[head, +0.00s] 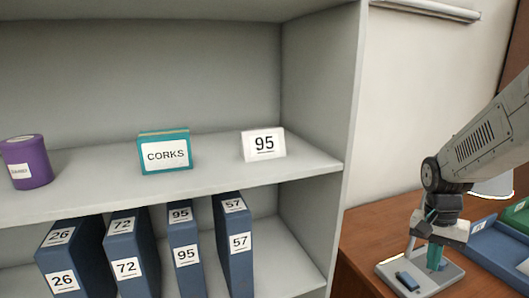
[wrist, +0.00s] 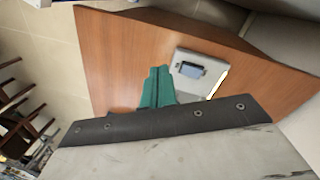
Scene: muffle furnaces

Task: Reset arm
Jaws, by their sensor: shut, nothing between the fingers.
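My arm comes in from the right side of the head view and points down over a wooden desk. My gripper (head: 437,260) has teal fingers that are closed together with nothing between them. In the head view it is over or just in front of a light grey device (head: 437,277) with a small dark blue part (head: 407,281); I cannot tell if it touches. In the wrist view the gripper (wrist: 156,75) shows as closed teal fingers beside the device (wrist: 215,75) on the desk (wrist: 120,50).
Several blue binders (head: 236,262) stand below. A blue tray (head: 500,250) lies on the desk at right. Chairs (wrist: 15,120) show in the wrist view.

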